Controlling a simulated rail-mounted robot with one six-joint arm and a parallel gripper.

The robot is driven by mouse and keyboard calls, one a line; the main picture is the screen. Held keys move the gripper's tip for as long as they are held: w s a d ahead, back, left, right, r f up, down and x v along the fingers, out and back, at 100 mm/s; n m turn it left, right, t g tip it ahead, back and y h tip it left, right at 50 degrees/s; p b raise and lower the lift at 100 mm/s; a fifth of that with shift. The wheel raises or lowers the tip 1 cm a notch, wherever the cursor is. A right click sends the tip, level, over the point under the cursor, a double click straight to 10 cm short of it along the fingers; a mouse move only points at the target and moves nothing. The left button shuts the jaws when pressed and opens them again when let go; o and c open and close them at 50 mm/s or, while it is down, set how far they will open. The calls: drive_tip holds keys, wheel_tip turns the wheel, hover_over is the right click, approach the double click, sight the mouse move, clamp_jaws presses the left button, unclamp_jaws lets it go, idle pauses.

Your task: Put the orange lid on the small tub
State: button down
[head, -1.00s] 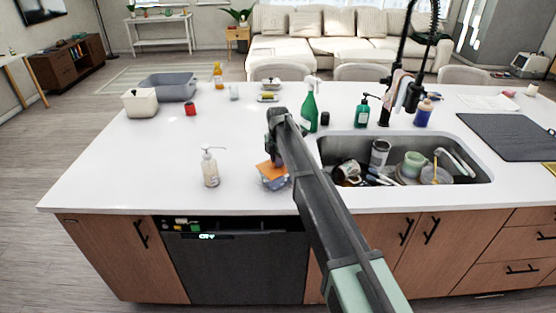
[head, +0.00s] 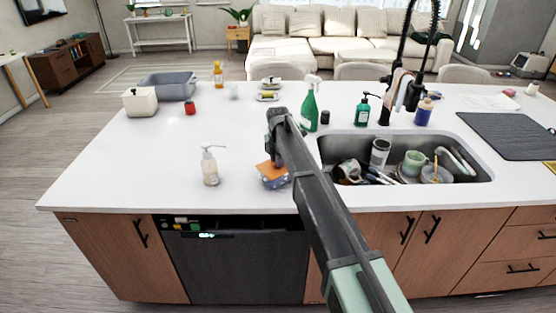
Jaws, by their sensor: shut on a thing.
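The orange lid (head: 268,171) is at the front of the white island, left of the sink. It lies over the small bluish tub (head: 274,184), which stands on the counter. I cannot tell whether the lid is seated on the rim or held just above it. My gripper (head: 279,162) is at the lid's right side, shut on it. My arm hides the fingertips and the right part of the lid and tub.
A soap dispenser (head: 210,167) stands close on the left. The sink (head: 336,140) with dishes is to the right. A green spray bottle (head: 309,108) stands behind.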

drive_tip(key=shift+f, duration=0.1)
drive_tip(key=c, duration=0.5)
unclamp_jaws()
wheel_tip(320, 180, up, 7)
drive_tip(key=p, duration=0.7)
idle(0.3)
